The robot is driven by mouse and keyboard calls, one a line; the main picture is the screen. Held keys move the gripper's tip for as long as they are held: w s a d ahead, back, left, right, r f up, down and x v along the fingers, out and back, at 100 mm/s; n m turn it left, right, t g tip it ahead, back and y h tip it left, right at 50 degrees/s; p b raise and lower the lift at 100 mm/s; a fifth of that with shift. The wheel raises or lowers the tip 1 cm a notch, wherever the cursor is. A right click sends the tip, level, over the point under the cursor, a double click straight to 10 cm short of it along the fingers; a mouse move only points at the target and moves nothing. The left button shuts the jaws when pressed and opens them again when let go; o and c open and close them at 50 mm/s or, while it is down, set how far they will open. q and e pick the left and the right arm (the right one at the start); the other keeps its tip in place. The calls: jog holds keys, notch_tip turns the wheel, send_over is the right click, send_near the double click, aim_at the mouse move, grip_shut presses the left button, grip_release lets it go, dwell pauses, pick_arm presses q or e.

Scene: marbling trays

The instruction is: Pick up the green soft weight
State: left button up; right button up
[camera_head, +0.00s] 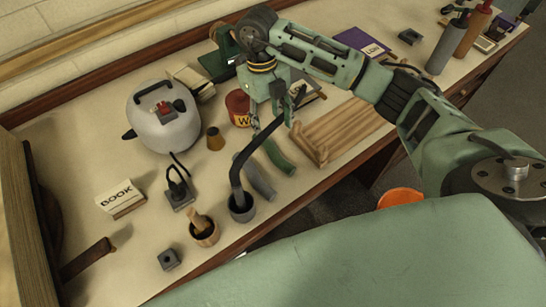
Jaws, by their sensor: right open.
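The green soft weight (279,159) looks like a short, curved green strip lying on the cream tabletop, beside a similar grey strip. Its far end is partly hidden by my gripper. My right gripper (277,124) comes in from the upper right and points down over the far end of the green weight. Its fingers are apart, with nothing seen held between them. I cannot tell whether a finger touches the weight. My left gripper is not in view.
A grey strip (259,180) and a dark cup (241,207) with a bent rod lie close on the near left. A red jar (238,106) and a pale kettle-like pot (163,120) stand to the left.

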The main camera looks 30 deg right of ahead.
jog(key=b, duration=0.4)
send_over(273, 149)
jog(key=f, duration=0.4)
jog(key=shift+w+a+f, duration=0.3)
jog(key=shift+f, duration=0.1)
jog(key=f+p, duration=0.1)
jog(key=f, duration=0.3)
jog(key=f+p, duration=0.1)
jog(key=f, duration=0.1)
jog(key=shift+s+d+f+p, duration=0.25)
jog(key=shift+s+f+p, duration=0.05)
jog(key=shift+f+p, duration=0.05)
jog(key=shift+f, duration=0.4)
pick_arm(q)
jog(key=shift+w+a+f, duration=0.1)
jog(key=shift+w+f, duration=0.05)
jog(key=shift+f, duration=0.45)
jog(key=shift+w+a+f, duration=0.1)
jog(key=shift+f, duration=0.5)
pick_arm(e)
grip_shut()
